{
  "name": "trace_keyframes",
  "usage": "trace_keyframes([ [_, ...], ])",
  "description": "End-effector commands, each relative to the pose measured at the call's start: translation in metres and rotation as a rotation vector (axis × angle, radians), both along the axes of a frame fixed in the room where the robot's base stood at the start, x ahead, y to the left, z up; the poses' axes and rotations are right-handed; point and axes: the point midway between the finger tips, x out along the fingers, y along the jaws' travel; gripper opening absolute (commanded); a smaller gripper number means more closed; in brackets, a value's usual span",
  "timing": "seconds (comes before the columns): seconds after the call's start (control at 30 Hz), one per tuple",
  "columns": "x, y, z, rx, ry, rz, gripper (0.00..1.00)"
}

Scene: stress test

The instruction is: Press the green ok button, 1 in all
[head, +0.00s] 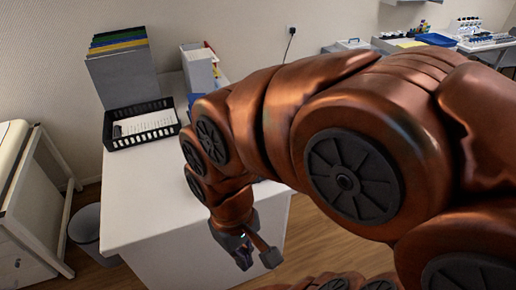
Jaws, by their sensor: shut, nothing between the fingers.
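No green ok button shows in the head view; my large copper-coloured arm covers much of the middle and right, and whatever is behind it is hidden. My gripper (257,257) points down at the lower middle, in front of the white desk (150,190), below the level of its top in the picture. It is shut and holds nothing that I can see.
A black wire tray (142,138) with papers stands on the desk, before a grey file holder (123,75) with coloured folders. A white box file (198,67) stands to its right. A grey bin (88,225) and a white cabinet (35,200) are at left.

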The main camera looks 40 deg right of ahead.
Motion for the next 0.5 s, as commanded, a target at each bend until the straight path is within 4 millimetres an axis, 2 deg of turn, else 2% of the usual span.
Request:
trace_keyframes([
  [0.3, 0.005, 0.001, 0.001, 0.009, -0.001, -0.014, 0.00],
  [0.37, 0.012, 0.004, 0.002, 0.023, -0.003, -0.033, 0.00],
  [0.5, 0.045, 0.011, 0.007, 0.086, -0.022, -0.129, 0.00],
])
